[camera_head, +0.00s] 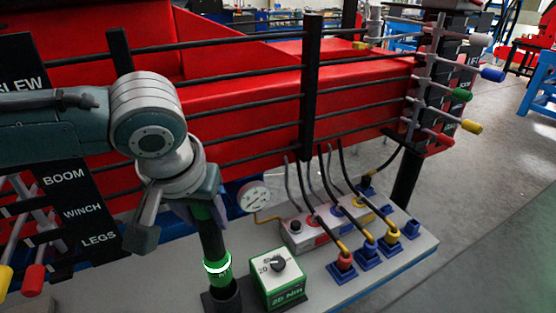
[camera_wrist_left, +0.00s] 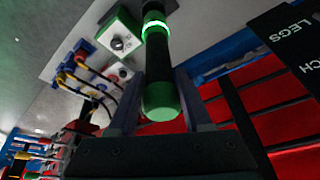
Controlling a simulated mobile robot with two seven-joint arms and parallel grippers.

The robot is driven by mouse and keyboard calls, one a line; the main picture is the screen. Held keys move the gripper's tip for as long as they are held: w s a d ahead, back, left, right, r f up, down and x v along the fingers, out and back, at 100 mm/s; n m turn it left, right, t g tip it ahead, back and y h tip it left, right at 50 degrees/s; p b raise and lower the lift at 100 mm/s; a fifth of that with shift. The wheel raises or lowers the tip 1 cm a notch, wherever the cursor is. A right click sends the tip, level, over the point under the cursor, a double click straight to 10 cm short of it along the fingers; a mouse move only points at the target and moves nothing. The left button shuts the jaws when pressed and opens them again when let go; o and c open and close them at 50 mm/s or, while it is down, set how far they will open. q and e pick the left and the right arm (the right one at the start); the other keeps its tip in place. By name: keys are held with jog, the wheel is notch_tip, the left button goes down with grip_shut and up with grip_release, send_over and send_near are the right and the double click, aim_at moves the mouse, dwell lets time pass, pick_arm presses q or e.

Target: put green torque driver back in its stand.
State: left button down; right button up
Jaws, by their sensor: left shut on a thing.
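The green torque driver (camera_head: 215,245) stands close to upright in the head view, with a black grip and a lit green ring. Its rounded green end (camera_wrist_left: 160,101) faces the camera in the left wrist view. My left gripper (camera_head: 200,209) is shut on the driver's upper part, with a finger on each side in the wrist view. The dark stand (camera_head: 222,299) is at the driver's lower end, at the bottom of the head view. The lower end meets the stand there, but I cannot tell how deep it sits. My right gripper is not in view.
A green and white dial box (camera_head: 278,279) stands just right of the stand on the grey bench (camera_head: 400,268). Hoses run to red, blue and yellow couplings (camera_head: 342,266) farther right. A gauge (camera_head: 254,197) and the red crane with black rails (camera_head: 240,100) are behind.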

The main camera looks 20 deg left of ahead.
aim_at(207, 242)
pick_arm(q)
jog(key=shift+f+b, duration=2.1)
jog(key=shift+f, duration=1.25)
jog(key=shift+c, duration=1.5)
grip_release()
jog(key=shift+w, duration=0.1)
jog(key=shift+o, duration=0.2)
jog(key=shift+f, duration=0.15)
jog(key=p+v, duration=0.5)
jog(key=p, duration=0.2)
